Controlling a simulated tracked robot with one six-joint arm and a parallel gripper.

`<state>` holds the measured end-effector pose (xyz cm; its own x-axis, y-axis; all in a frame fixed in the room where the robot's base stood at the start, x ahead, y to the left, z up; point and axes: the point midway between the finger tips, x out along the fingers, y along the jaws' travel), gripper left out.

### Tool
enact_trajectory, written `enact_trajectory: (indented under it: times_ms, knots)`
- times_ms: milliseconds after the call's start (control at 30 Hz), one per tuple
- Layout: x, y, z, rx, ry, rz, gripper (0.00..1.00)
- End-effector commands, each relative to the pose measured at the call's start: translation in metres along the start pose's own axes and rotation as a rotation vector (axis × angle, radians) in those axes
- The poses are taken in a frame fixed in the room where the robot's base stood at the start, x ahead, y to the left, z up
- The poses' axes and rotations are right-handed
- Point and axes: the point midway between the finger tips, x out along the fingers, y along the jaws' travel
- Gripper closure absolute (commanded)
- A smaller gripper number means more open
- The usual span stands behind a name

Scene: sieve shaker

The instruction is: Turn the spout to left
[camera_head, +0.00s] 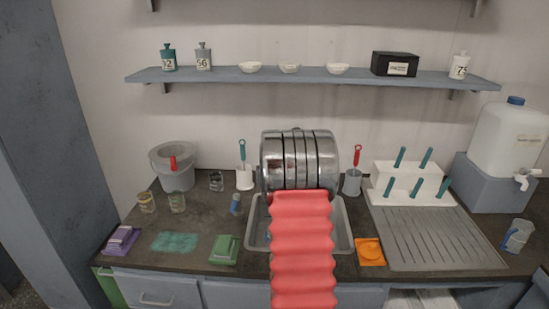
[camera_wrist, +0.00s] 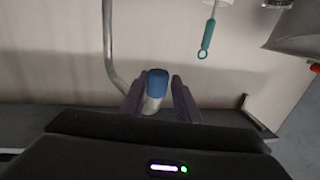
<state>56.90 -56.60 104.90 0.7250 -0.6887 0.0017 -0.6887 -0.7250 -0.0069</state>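In the wrist view, a grey curved pipe (camera_wrist: 109,45), which looks like the spout's neck, runs down from the top edge and bends behind my left finger. A white piece with a blue end (camera_wrist: 157,82) sits between the two dark fingers of my gripper (camera_wrist: 158,92); it looks like the spout's nozzle, but its join to the pipe is hidden. The fingers stand apart on either side of it, with a small gap at the right; contact at the left is unclear. In the head view the spout and gripper are hidden.
In the head view, a red ribbed part and a steel drum cover the middle of the sink (camera_head: 341,232). A teal-handled brush (camera_head: 242,152) and a red-handled brush (camera_head: 357,157) flank the drum. A drain board (camera_head: 437,240) lies right, below a shelf (camera_head: 300,77).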

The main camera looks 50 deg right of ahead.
Motion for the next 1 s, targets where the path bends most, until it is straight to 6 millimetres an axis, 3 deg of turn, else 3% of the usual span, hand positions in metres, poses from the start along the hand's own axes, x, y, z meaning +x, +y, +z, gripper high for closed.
enact_trajectory:
  times_ms: [200,567,767,1000]
  knots:
    - [0.0,0.001,0.0,-0.001,0.0,0.0,0.59]
    - [-0.004,0.002,0.001,-0.001,-0.001,0.003,0.59]
    - [-0.021,0.002,0.001,-0.001,-0.002,0.003,0.59]
    - [-0.055,0.002,0.001,-0.001,-0.002,0.003,0.59]
